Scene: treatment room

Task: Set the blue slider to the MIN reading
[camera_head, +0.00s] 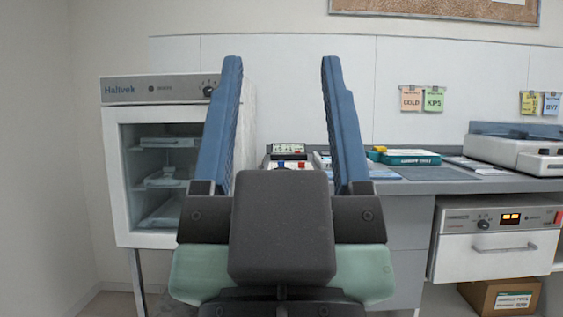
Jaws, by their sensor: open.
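My gripper (281,70) is raised in the middle of the head view, its two blue fingers wide apart with nothing between them. My gripper's dark body hides the lower part of this device. The MIN marking is too small to read.
A white glass-door cabinet (112,170) stands at the left. On the counter (400,187) are a teal case (410,158) and a white machine (510,152) at the right. A drawer unit (470,262) sits below, above a cardboard box (478,300).

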